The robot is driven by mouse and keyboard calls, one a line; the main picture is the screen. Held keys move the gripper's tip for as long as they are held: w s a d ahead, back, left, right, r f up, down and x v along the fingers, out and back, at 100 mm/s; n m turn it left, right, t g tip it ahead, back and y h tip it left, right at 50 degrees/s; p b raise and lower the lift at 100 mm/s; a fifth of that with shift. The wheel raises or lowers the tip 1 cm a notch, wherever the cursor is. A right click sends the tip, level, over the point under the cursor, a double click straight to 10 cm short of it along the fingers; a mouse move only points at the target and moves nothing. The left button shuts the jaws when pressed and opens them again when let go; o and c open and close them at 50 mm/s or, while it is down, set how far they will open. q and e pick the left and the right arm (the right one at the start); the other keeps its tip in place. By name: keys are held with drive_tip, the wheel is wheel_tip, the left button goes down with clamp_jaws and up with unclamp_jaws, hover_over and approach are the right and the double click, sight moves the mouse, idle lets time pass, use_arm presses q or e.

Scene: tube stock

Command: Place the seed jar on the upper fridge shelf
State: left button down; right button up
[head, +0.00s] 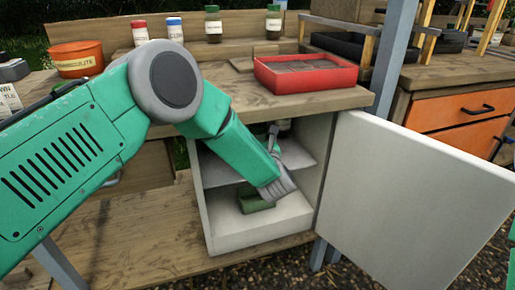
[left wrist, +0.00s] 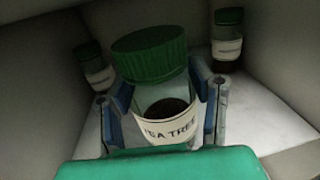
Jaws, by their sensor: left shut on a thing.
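The seed jar (left wrist: 165,98) has a green ribbed lid, a clear body with dark contents and a white label ending in "TREE". It fills the middle of the left wrist view, roughly upright. My left gripper (left wrist: 163,112) is shut on it, one finger on each side. In the head view my left arm reaches into the open white fridge (head: 262,236) under the counter, by the upper shelf (head: 222,173). The arm hides most of the gripper and jar there. I cannot tell whether the jar touches the shelf. My right gripper is out of view.
Two other green-lidded jars stand behind the held one, left (left wrist: 95,70) and right (left wrist: 228,45), near the fridge walls. The fridge door (head: 415,200) stands open to the right. The counter above carries a red tray (head: 305,76).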

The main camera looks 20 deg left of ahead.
use_arm(q)
drive_tip(key=shift+w+a, duration=0.35)
drive_tip(key=shift+w, duration=0.4)
drive_tip(key=shift+w+d, duration=0.2)
drive_tip(key=shift+w, duration=0.05)
drive_tip(key=f+b, duration=0.1)
drive_tip(key=d+f+b, duration=0.1)
drive_tip(key=f, duration=0.1)
drive_tip(key=shift+w+f, duration=0.1)
drive_tip(key=shift+a+f, duration=0.1)
drive_tip(key=shift+a, duration=0.3)
drive_tip(key=c, duration=0.7)
unclamp_jaws()
drive_tip(key=shift+a, duration=0.3)
drive_tip(key=shift+s+d, duration=0.2)
drive_tip(key=shift+d, duration=0.35)
drive_tip(key=p+v, duration=0.4)
drive_tip(key=v, duration=0.7)
drive_tip(key=shift+s, duration=0.35)
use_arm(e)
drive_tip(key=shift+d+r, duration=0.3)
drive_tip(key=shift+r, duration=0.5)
